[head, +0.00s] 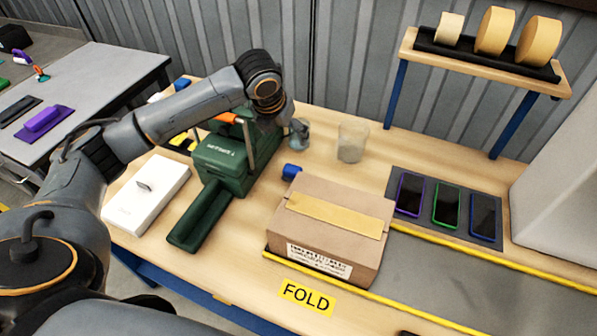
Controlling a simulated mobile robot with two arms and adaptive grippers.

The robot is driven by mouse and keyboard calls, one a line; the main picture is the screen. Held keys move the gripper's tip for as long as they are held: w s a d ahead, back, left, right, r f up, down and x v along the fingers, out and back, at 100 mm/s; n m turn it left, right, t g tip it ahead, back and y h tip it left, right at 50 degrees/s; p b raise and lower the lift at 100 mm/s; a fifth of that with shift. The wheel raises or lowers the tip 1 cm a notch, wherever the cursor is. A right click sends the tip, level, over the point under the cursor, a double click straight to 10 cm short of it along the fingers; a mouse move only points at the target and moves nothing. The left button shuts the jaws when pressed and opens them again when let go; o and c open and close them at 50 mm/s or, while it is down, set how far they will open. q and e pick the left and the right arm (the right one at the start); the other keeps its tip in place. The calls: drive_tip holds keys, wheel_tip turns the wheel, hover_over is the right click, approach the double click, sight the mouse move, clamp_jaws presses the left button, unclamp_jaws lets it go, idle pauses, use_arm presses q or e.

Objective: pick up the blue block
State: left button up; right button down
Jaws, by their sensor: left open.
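A small blue block (291,171) sits on the wooden table just behind the left back corner of the brown carton; the carton may hide part of it. My left gripper (297,133) hangs from the arm that reaches in from the left. It is open, above and behind the block and apart from it in the picture. The green machine and my own wrist partly cover the gripper, so its fingers show only in part. My right gripper is out of view.
The closed carton (336,208) stands in front of the block. The green machine (222,160) stands left of it, beside a white box (147,194). A clear cup (352,141) stands behind, to the right. Phones lie on a dark mat (470,234) at right.

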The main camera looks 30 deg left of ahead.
use_arm(q)
wheel_tip(320, 180, down, 4)
drive_tip(key=b, duration=0.4)
approach(292, 168)
drive_tip(key=x, duration=0.5)
drive_tip(key=shift+w+d, duration=0.1)
drive_tip(key=shift+w, duration=0.05)
drive_tip(key=shift+s+p+x, duration=0.2)
drive_tip(key=shift+p+x, duration=0.1)
drive_tip(key=shift+x, duration=2.5)
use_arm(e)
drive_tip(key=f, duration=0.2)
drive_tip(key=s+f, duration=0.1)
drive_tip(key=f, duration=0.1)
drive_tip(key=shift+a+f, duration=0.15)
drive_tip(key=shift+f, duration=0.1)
use_arm(q)
drive_tip(key=shift+c, duration=0.2)
